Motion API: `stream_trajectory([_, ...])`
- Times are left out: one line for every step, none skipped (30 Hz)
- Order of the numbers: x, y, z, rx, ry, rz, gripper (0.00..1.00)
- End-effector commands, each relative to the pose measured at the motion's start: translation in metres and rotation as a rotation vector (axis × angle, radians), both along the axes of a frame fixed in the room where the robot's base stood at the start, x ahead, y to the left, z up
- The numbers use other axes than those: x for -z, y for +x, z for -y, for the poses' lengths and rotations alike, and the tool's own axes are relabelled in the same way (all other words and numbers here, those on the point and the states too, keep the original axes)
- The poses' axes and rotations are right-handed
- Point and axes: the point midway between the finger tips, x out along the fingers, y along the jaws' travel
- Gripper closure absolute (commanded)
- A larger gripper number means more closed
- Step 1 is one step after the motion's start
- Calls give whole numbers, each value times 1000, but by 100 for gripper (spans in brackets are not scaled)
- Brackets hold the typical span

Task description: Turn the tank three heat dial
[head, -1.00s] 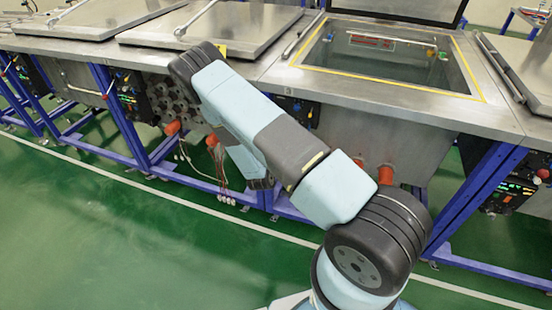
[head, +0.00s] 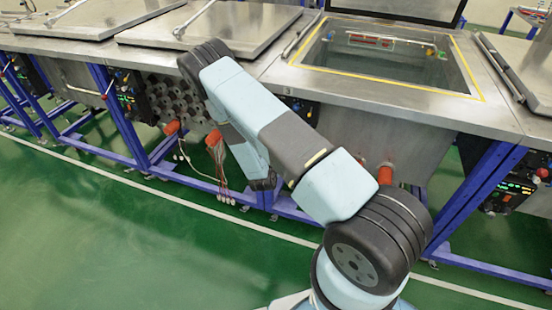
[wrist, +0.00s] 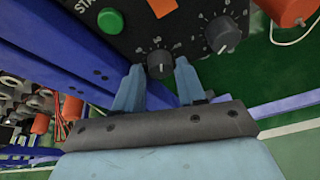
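In the wrist view a black control panel (wrist: 125,38) fills the top. A dark dial (wrist: 160,66) with a white pointer mark and a printed scale sits at its lower edge. My gripper (wrist: 160,68) is open, with one light-blue finger on each side of this dial's lower part; I cannot tell whether they touch it. A second, similar dial (wrist: 223,36) is to the right. In the head view, tank three (head: 380,68) stands with its lid up and a "3" on its rim. Its panel (head: 303,112) is mostly hidden by my arm, and my gripper is hidden there.
The panel also carries a green button (wrist: 110,20) and an orange-red switch (wrist: 162,7). A blue frame post (wrist: 60,50) runs close to the left finger. An orange fitting (wrist: 290,10) is at the upper right. Green floor (head: 120,240) is open in front of the tanks.

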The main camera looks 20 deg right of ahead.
Motion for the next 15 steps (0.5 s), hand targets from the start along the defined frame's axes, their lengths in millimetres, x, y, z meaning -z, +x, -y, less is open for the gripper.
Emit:
stream_trajectory([0,0,0,0,-1,1,60])
stream_trajectory([0,0,1,0,-1,1,60])
stream_trajectory([-1,0,1,2,-1,1,60])
stream_trajectory([-1,0,1,2,-1,1,60])
stream_trajectory([-1,0,1,2,-1,1,60])
stream_trajectory([-1,-1,0,2,-1,1,60])
stream_trajectory([-1,-1,0,2,-1,1,60])
stream_trajectory([-2,-3,-1,2,-1,1,60])
stream_trajectory([-3,-5,-2,2,-1,1,60])
stream_trajectory([-4,-7,-4,2,-1,1,60])
stream_trajectory([-5,-10,-6,2,-1,1,60])
stream_trajectory([-7,-15,-9,1,-1,1,60])
stream_trajectory([-9,-19,-12,1,0,2,60])
stream_trajectory([-11,-23,-14,0,-1,1,60])
stream_trajectory([-13,-29,-18,0,0,0,60])
